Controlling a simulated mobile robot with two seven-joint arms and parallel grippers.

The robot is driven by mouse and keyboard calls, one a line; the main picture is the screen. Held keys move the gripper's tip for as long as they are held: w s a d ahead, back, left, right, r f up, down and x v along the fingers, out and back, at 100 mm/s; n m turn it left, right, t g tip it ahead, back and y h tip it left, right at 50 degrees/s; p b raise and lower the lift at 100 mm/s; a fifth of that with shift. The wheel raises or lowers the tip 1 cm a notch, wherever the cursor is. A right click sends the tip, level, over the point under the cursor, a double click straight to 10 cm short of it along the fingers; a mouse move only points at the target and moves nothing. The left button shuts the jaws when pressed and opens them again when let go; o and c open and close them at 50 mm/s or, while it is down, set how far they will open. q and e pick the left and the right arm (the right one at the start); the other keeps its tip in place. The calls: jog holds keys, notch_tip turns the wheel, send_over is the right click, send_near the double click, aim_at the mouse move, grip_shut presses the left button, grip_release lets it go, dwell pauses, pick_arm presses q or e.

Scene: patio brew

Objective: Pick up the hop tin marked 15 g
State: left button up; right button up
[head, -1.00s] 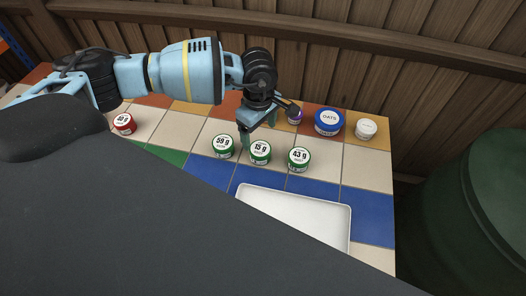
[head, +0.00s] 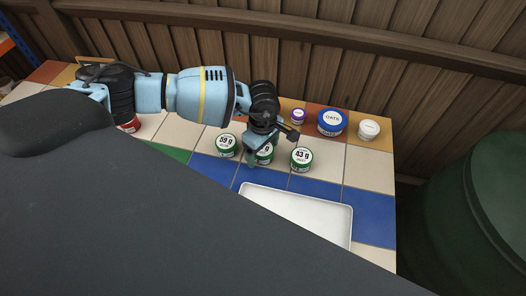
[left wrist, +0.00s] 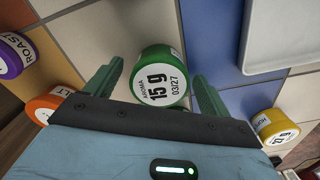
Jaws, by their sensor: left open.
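The hop tin marked 15 g is green with a white label; in the head view (head: 265,156) it stands between two similar green tins, partly hidden by my left gripper. In the left wrist view the 15 g tin (left wrist: 158,73) lies between the two green fingers, with its label facing the camera. My left gripper (head: 258,157) is open over the tin, one finger on each side, and a gap shows beside the tin. The left wrist view also shows the open fingers (left wrist: 158,70). My right gripper is not in view.
The 59 g tin (head: 227,145) stands close on the left and the 43 g tin (head: 301,158) close on the right. A white tray (head: 330,210) lies in front.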

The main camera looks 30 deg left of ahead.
pick_arm(q)
jog(key=c, duration=1.1)
jog(key=shift+o, duration=0.2)
jog(key=shift+r, duration=0.15)
jog(key=shift+r, duration=0.55)
notch_tip(320, 180, up, 2)
jog(key=shift+r, duration=0.2)
jog(key=s, duration=0.5)
jog(key=s+a+r, duration=0.1)
jog(key=s, duration=1)
jog(key=shift+a+r, duration=0.15)
jog(key=shift+a, duration=0.1)
